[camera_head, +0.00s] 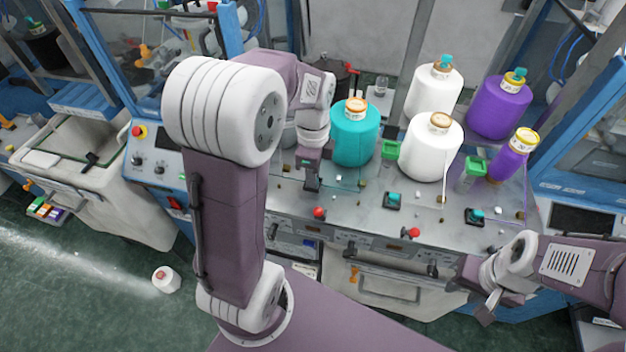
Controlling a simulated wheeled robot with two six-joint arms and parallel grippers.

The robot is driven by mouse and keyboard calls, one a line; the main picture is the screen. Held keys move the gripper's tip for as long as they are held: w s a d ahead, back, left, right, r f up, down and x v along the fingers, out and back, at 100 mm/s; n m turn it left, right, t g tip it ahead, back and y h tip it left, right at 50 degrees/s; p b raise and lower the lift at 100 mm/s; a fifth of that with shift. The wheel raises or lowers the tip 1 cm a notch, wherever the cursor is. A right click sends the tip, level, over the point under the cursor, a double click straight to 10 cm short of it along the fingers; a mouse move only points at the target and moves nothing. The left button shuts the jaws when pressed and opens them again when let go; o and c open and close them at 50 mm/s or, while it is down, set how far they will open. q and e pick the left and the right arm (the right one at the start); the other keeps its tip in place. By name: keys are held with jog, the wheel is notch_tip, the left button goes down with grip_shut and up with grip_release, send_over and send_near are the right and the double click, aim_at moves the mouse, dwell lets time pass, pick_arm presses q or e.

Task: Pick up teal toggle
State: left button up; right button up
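One teal toggle (393,198) stands on a small dark base on the grey machine table, in front of the white yarn cones. A second teal toggle (478,214) on a dark base is farther right. My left gripper (312,182) points down over the table, left of the teal yarn cone and well left of both toggles. My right gripper (488,308) is low at the right, in front of the table edge and apart from the toggles. Both grippers' fingers are too small to tell whether they are open or shut.
A teal yarn cone (355,138), white cones (431,152) (432,95) and purple cones (498,108) (511,158) stand behind the toggles. Red knobs (319,212) (411,232) stick up near the table's front edge.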

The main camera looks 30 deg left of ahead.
pick_arm(q)
jog(key=shift+s, duration=0.1)
grip_shut()
notch_tip(320, 180, up, 10)
jog(key=shift+b, duration=0.35)
